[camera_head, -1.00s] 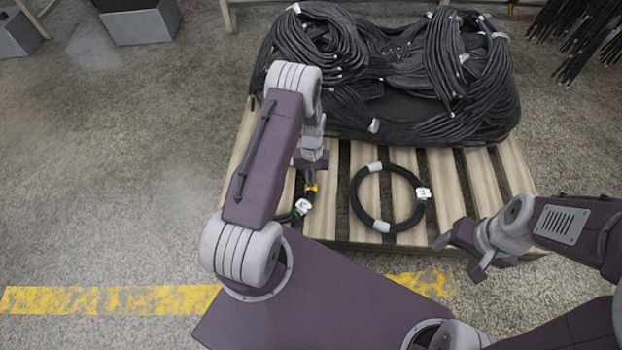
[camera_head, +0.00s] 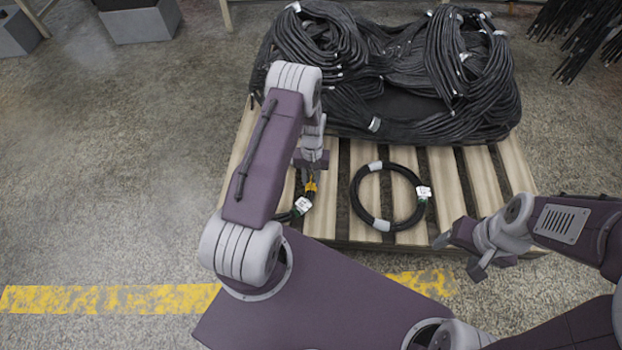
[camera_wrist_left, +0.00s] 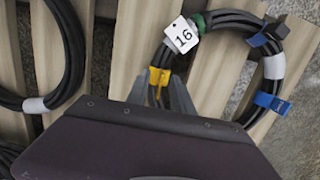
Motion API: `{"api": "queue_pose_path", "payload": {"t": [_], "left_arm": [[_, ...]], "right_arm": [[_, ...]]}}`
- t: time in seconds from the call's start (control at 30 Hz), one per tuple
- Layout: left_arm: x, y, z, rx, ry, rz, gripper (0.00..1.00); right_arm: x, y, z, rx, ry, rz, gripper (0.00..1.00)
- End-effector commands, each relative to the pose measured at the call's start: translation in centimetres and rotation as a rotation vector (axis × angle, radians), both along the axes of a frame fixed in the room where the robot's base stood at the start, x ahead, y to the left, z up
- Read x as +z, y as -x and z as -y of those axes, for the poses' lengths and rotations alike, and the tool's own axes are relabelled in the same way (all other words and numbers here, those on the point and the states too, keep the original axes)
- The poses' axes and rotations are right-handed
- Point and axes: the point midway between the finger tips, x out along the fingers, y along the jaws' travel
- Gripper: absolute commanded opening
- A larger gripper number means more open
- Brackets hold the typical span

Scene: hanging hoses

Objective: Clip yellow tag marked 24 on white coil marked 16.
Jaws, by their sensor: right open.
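The coil marked 16 is a ring of black hose (camera_wrist_left: 205,75) with white bands; its white label reading 16 (camera_wrist_left: 183,37) faces up in the left wrist view. In the head view this coil (camera_head: 285,217) lies on the pallet, mostly hidden by my left arm. The yellow tag (camera_wrist_left: 158,76) is at the tips of my left gripper (camera_wrist_left: 162,90), beside the label; it also shows in the head view (camera_head: 311,186). Its number is unreadable. Whether it is around the hose or still pinched is unclear. My right gripper (camera_head: 462,250) is open and empty at the right.
A second black coil (camera_head: 357,205) with white bands and a label lies right of the first on the wooden pallet (camera_head: 440,180). Blue tags (camera_wrist_left: 271,103) sit on the marked coil. A large heap of black hoses (camera_head: 400,60) fills the back of the pallet.

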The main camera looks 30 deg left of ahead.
Motion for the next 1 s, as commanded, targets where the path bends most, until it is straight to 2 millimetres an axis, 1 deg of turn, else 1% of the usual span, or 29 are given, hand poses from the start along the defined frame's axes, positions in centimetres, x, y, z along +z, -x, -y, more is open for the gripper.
{"api": "queue_pose_path", "payload": {"t": [0.13, 0.23, 0.37, 0.5, 0.6, 0.67, 0.93, 1.0], "left_arm": [[0.4, 0.0, 0.0, 0.0, 0.0, 0.0, 0.28], [1.6, -0.2, -0.1, 0.0, 0.0, 0.001, 0.28], [4.3, -0.6, -0.2, 0.0, 0.0, 0.003, 0.28], [7.6, -1.0, -0.4, 0.0, 0.0, 0.003, 0.28], [9.0, -1.2, -0.5, 0.0, 0.0, 0.001, 0.28], [9.2, -1.2, -0.5, 0.0, 0.0, 0.0, 0.28], [8.9, -1.3, -0.5, 0.0, 0.0, 0.0, 0.28], [9.4, -1.5, -0.2, -0.008, -0.001, 0.005, 0.28]], "right_arm": [[0.3, 0.0, 0.0, 0.0, 0.0, 0.0, 0.66], [1.3, 0.0, 0.0, 0.0, 0.0, 0.0, 0.66], [3.3, 0.0, 0.0, 0.0, 0.0, 0.0, 0.66], [5.5, 0.0, 0.0, 0.0, 0.0, 0.0, 0.66], [6.3, 0.0, 0.0, 0.0, 0.0, 0.0, 0.66], [6.3, 0.0, 0.0, 0.0, 0.0, 0.0, 0.66], [6.1, 0.0, 0.0, 0.0, 0.0, 0.0, 0.66], [6.4, 0.0, 0.0, 0.0, 0.0, 0.0, 0.66]]}}
